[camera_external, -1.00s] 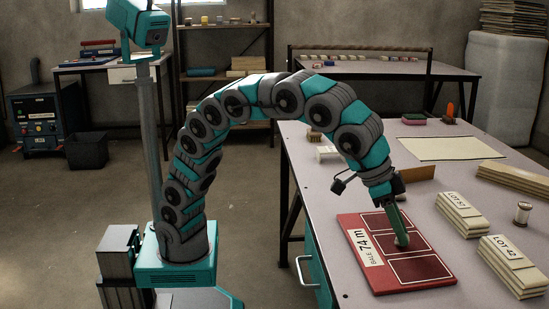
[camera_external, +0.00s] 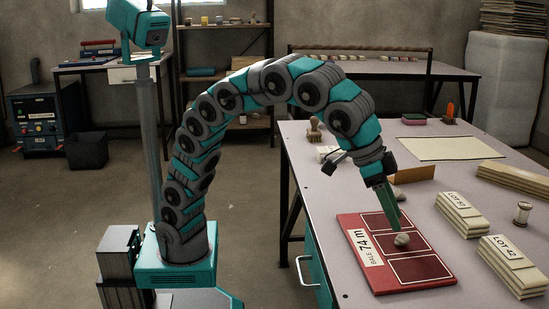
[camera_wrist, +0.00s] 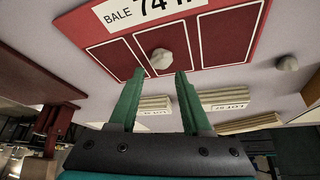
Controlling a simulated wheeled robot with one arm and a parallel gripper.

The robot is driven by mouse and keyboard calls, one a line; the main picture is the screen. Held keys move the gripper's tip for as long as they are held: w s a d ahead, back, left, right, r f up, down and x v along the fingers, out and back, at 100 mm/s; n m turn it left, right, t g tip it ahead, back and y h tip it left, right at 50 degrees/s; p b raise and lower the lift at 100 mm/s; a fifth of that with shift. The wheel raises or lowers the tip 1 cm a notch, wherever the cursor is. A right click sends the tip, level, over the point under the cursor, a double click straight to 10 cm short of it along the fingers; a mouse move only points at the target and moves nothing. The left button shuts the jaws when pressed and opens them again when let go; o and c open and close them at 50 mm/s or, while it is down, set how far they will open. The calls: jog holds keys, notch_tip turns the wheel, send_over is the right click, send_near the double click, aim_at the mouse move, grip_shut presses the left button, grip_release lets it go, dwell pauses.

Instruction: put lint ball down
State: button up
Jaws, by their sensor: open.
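A pale grey lint ball (camera_external: 401,240) rests on the middle dark square of the red board (camera_external: 352,222), which is labelled "BALE 74 m". In the wrist view the lint ball (camera_wrist: 161,59) sits in the middle panel, beyond and between my fingertips, with nothing gripping it. My gripper (camera_external: 396,222) points down just above the ball, its green fingers apart. In the wrist view my gripper (camera_wrist: 160,74) is open with an empty gap.
Card stacks labelled "LOT 51" (camera_external: 459,214) and "LOT 42" (camera_external: 513,264) lie right of the board, with a thread spool (camera_external: 522,213) near them. A brown card (camera_external: 414,174) stands behind my gripper. A cream sheet (camera_external: 448,149) lies farther back.

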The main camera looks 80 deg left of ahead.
jog(key=v, duration=0.7)
jog(key=shift+r, duration=0.3)
jog(key=shift+o, duration=0.3)
jog(key=shift+s, duration=0.15)
jog(key=o, duration=0.3)
jog(key=shift+a, duration=0.15)
jog(key=w+a+f+n+y+b, duration=0.1)
jog(key=w+a+n+b, duration=0.1)
jog(key=w+a, duration=0.5)
jog(key=w+a+f+n+y+b, duration=0.1)
jog(key=w+a+f+b, duration=0.15)
jog(key=a, duration=0.95)
jog(key=a+n+b, duration=0.1)
jog(key=a, duration=0.7)
jog(key=a+f+n+b, duration=0.1)
jog(key=a, duration=0.6)
jog(key=w+a+f+n+y+b, duration=0.1)
jog(key=a+b, duration=0.1)
jog(key=a, duration=0.6)
jog(key=shift+a+f+n+g, duration=0.2)
jog(key=shift+a+n+g, duration=0.1)
jog(key=shift+g, duration=0.1)
jog(key=shift+d+b+x, duration=0.2)
jog(key=shift+x, duration=1.55)
jog(key=shift+d+b+x, duration=0.2)
jog(key=shift+d+x, duration=0.05)
jog(key=shift+x, duration=1.45)
